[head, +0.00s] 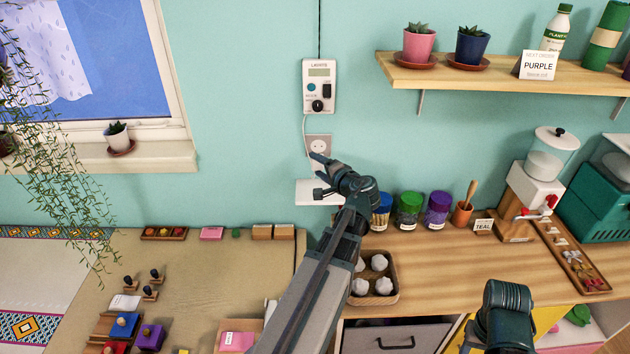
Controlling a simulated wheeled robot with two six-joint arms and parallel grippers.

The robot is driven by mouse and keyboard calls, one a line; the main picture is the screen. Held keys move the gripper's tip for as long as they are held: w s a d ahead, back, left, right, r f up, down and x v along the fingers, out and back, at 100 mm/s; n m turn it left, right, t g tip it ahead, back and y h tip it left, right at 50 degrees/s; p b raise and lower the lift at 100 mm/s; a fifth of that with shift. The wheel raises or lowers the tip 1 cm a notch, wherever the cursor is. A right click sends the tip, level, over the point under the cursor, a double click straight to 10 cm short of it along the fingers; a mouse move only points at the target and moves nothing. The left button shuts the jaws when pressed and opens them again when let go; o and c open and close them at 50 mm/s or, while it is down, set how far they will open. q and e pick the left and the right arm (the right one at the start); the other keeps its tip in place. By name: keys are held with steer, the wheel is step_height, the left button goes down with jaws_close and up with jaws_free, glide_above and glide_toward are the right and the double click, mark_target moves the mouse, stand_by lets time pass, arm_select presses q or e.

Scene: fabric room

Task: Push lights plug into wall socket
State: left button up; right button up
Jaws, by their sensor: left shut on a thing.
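A pale wall socket (318,146) sits on the teal wall below the lights control box (319,87). A thin white cord (305,130) runs from the box down to my left gripper (319,175). That gripper is at the lower part of the socket plate, in front of the wall, and is shut on the lights plug at the cord's end. The plug itself is mostly hidden by the fingers, and I cannot tell whether it touches the socket. A dark part of my right arm shows at the lower right; its fingers are not visible.
A small white ledge (312,198) is just below the socket. A shelf (450,78) with pots is at the upper right. Wall around the socket is clear.

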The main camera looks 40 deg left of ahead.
arm_select(q)
steer(key=shift+w+d+r, duration=0.1)
steer(key=shift+w+d, duration=0.05)
steer(key=shift+w, duration=0.15)
steer(key=shift+w+a, duration=1.9)
steer(key=shift+w, duration=0.2)
stand_by(0.4)
steer(key=shift+w+a, duration=0.3)
steer(key=shift+w, duration=0.05)
stand_by(0.9)
steer(key=o, duration=1.3)
steer(key=shift+d, duration=0.1)
